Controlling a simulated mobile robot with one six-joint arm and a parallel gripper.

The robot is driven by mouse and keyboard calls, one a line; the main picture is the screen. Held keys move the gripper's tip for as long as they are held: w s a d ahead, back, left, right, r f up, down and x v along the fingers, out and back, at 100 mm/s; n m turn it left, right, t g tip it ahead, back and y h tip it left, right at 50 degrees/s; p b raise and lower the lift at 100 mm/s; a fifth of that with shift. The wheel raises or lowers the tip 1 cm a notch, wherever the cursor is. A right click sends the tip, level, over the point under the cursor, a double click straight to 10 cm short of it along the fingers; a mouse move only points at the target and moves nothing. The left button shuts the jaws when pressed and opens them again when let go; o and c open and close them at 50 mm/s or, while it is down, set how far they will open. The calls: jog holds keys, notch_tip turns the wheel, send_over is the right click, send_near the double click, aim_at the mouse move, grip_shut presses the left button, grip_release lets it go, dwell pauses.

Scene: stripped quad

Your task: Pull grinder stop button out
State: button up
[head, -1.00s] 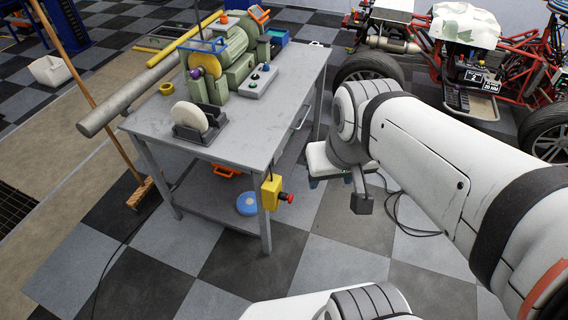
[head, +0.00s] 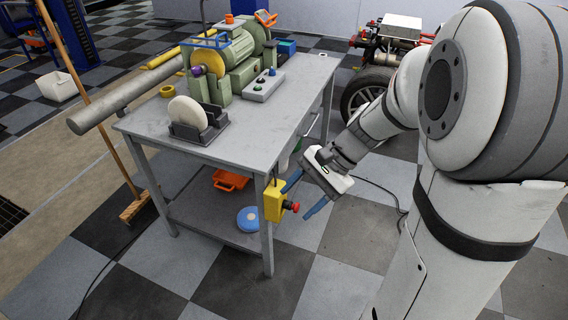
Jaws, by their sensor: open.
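The grinder stop button (head: 292,207) is a red knob on the right side of a yellow box (head: 273,203). The box is fixed at the front right leg of the grey bench, below its top. My gripper (head: 304,199) is open, with two blue fingers pointing down and left toward the button. One finger shows behind and above the knob, the other to its right. Whether either finger touches the knob I cannot tell. The green bench grinder (head: 228,62) stands on the bench top.
A broom (head: 100,115) leans at left. Checkered floor is clear in front.

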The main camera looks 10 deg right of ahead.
jog(key=w+d+f+m+t+y+b, duration=0.1)
jog(key=w+f+m+y+b, duration=0.3)
jog(key=f, duration=0.4)
jog(key=w+d+f+m+t+y+b, duration=0.1)
jog(key=w+d+f+m+y+b, duration=0.1)
jog(key=w+f+m+b, duration=0.5)
jog(key=m+t+y+b, duration=0.2)
jog(key=m+t+b, duration=0.4)
jog(key=t+b, duration=0.15)
send_near(298, 208)
jog(key=x, duration=0.3)
jog(key=shift+t, duration=0.25)
jog(key=x, duration=0.4)
jog(key=b+x, duration=0.1)
jog(key=x, duration=0.2)
jog(key=shift+w+f, duration=0.2)
jog(key=shift+f, duration=0.05)
jog(key=shift+c, duration=0.5)
